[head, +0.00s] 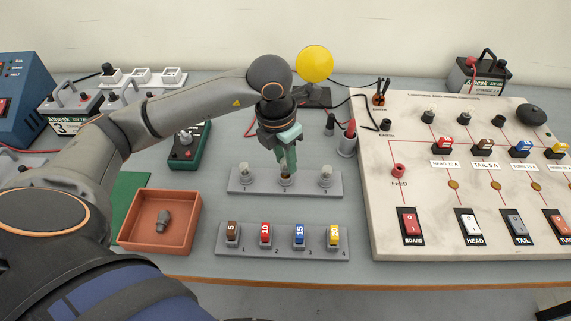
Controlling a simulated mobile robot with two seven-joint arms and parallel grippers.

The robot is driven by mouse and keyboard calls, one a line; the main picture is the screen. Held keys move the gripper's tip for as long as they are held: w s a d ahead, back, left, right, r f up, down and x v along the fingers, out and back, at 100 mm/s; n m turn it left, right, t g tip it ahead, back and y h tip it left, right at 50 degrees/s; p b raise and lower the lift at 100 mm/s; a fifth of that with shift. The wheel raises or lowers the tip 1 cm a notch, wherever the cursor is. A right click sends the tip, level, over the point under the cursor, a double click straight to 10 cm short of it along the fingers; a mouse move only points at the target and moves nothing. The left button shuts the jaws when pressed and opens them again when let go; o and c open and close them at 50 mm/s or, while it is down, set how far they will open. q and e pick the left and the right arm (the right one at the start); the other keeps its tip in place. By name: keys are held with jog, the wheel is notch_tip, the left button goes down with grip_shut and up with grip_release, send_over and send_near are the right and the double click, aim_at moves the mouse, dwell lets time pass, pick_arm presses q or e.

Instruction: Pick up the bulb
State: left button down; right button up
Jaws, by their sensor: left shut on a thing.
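A grey rack (307,186) with positions numbered 1 to 3 stands near the middle of the bench. Clear bulbs stand at position 1 (247,173) and position 3 (326,174). My left gripper (287,170) points down over position 2, with its teal fingers shut on a bulb (286,177). Only the low part of that bulb shows, at or just above its socket. I cannot tell whether it still sits in the socket. The fingers hide the rest of it. My right gripper is out of view.
A fuse rack (283,255) with several coloured fuses is in front. An orange tray (137,232) holding a small grey piece (162,221) is at left. A white switch board (385,225) fills the right.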

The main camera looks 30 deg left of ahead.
pick_arm(q)
jog(key=s+d+r, duration=0.9)
jog(key=d+r, duration=0.1)
jog(key=shift+s+d+r+p, duration=0.2)
jog(key=shift+d+r+p, duration=0.05)
jog(key=shift+r+p, duration=0.2)
jog(key=shift+w, duration=0.1)
